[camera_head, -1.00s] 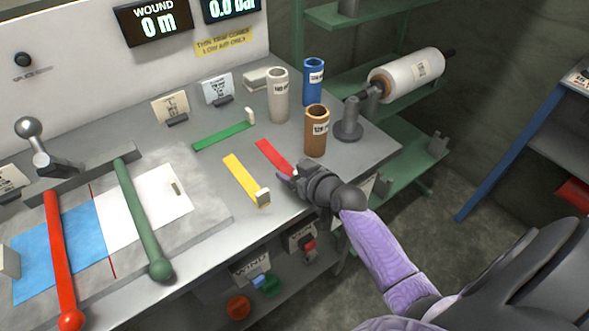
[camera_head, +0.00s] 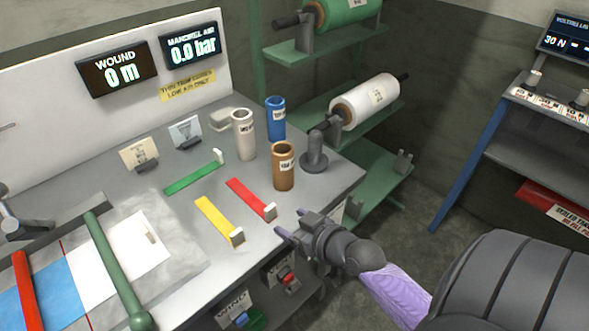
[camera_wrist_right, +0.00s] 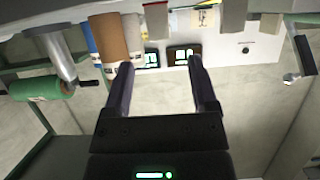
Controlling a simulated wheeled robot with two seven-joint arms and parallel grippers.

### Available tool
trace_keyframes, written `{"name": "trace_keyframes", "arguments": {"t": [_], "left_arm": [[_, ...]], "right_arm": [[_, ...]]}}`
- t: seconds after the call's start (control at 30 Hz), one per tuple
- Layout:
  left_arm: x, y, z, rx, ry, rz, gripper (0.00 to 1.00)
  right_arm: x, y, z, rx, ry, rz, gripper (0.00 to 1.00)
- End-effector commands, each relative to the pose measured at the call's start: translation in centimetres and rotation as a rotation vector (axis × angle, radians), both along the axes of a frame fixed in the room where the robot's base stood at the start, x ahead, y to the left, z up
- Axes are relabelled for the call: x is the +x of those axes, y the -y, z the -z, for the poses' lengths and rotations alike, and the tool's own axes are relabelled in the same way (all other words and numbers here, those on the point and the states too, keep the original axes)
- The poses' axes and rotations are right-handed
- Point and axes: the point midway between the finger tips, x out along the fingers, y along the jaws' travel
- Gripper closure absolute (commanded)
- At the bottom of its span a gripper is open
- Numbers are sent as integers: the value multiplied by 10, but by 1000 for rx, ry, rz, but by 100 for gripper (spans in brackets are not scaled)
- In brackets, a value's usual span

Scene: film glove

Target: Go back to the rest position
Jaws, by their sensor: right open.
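My right gripper (camera_head: 290,222) is open and empty in the head view. It hangs just off the front edge of the workbench, beside the white-ended tip of the red strip (camera_head: 250,198). In the right wrist view its two fingers (camera_wrist_right: 160,85) are spread apart with nothing between them. The yellow strip (camera_head: 214,217) lies to its left, and the green strip (camera_head: 192,178) lies farther back. My left gripper is in neither view.
Brown (camera_head: 283,167), grey (camera_head: 243,135) and blue (camera_head: 275,119) tubes stand upright behind the strips, near a grey post (camera_head: 314,153). Green shelving with a white film roll (camera_head: 365,101) stands behind the bench. Open floor (camera_head: 400,225) lies to the right, before a blue-legged rack (camera_head: 467,150).

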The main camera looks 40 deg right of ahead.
Motion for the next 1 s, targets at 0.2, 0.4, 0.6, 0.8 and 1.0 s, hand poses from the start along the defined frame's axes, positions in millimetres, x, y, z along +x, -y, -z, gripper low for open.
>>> {"name": "trace_keyframes", "arguments": {"t": [0.2,0.4,0.6,0.8,1.0], "left_arm": [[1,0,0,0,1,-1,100],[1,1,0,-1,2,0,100],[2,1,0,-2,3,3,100],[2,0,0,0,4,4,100],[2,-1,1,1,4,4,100]], "right_arm": [[0,0,1,0,0,0,25],[-7,-17,6,0,-62,-46,25],[-58,-80,28,-38,-407,-191,25],[-111,-102,29,-99,-696,-170,25],[-153,-103,28,-137,-909,-65,25]]}}
